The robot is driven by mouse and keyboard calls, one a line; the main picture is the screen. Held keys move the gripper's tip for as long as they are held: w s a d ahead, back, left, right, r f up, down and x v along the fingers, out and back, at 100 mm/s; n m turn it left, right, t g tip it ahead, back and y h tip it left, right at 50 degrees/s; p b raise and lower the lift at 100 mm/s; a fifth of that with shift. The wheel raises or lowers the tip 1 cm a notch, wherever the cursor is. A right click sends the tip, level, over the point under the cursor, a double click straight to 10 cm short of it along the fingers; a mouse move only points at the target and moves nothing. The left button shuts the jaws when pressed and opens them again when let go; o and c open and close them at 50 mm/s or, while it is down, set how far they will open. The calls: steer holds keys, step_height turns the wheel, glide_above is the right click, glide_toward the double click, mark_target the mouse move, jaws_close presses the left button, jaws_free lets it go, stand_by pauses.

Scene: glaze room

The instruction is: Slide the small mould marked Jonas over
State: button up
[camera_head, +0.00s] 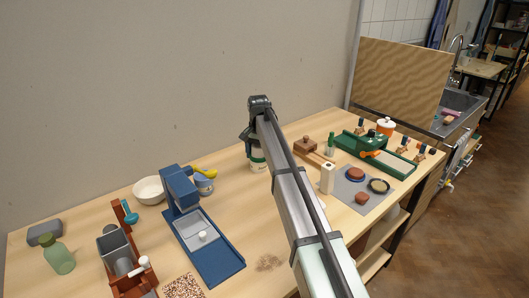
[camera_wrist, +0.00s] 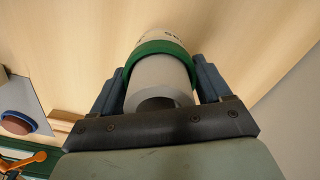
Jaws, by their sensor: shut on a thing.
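My gripper (camera_head: 252,137) is at the back of the table by the wall, shut on a pale cylinder with a green band (camera_head: 258,160). In the wrist view the cylinder (camera_wrist: 160,72) sits between the two dark blue fingers (camera_wrist: 158,88), its grey end with a round hollow towards me. Part of some lettering shows on its far white part, too small to read. No name Jonas is legible on anything, so I cannot tell which thing is the small mould. My arm hides part of the table's middle.
A blue press (camera_head: 186,195), a yellow-handled tin (camera_head: 204,184) and a white bowl (camera_head: 150,190) stand left. Right are a wooden block (camera_head: 306,147), a white block (camera_head: 327,178), a grey mat (camera_head: 350,204) with discs, and a green tray (camera_head: 399,166).

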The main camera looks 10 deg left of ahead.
steer(key=shift+s+a, duration=3.75)
steer(key=o, duration=1.2)
step_height(320, 180, up, 14)
steer(key=shift+f, duration=0.1)
